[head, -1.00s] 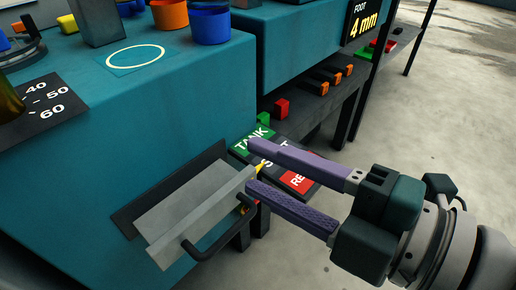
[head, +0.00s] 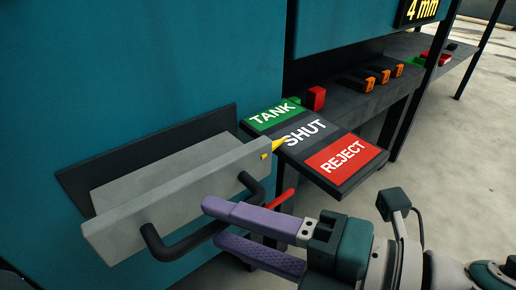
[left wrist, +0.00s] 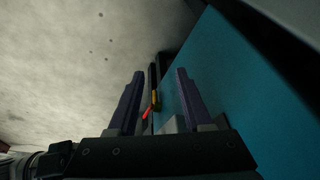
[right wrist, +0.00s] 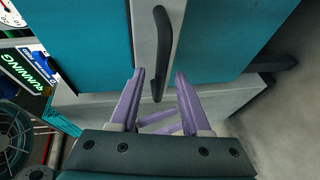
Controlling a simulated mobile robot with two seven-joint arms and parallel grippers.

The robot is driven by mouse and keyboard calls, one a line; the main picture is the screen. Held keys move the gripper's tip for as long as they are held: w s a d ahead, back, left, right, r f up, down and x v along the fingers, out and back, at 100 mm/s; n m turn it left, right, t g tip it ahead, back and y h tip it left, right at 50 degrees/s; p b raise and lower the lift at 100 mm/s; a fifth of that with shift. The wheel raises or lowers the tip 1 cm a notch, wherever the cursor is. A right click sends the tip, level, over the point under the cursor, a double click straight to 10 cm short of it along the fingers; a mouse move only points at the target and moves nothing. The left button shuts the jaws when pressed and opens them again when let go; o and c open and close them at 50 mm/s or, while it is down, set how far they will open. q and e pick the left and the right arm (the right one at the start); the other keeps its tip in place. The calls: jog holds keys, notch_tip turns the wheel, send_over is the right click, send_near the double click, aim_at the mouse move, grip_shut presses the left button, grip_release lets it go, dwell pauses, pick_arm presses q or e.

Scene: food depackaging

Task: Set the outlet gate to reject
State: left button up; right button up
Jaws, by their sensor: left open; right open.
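The outlet gate (head: 170,190) is a grey plate in a dark slot on the teal machine, with a bent black handle (head: 162,246). Its yellow pointer (head: 277,146) is at the SHUT field of the label plate, between green TANK (head: 272,116) and red REJECT (head: 343,156). My right gripper (head: 214,224) is open, its fingertips by the handle. In the right wrist view the handle (right wrist: 161,45) has its lower end between the fingertips; I see no grip on it. My left gripper (left wrist: 160,73) is open and empty beside the teal machine, outside the head view.
A red lever (head: 284,197) sticks out below the label plate, close to my right gripper. A dark shelf with orange-marked blocks (head: 378,76) and a red block (head: 316,98) lies behind. Open grey floor (head: 440,150) is at the right.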

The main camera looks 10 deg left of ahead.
jog(key=shift+x, duration=0.95)
jog(key=shift+c, duration=0.4)
grip_shut()
dwell(0.3)
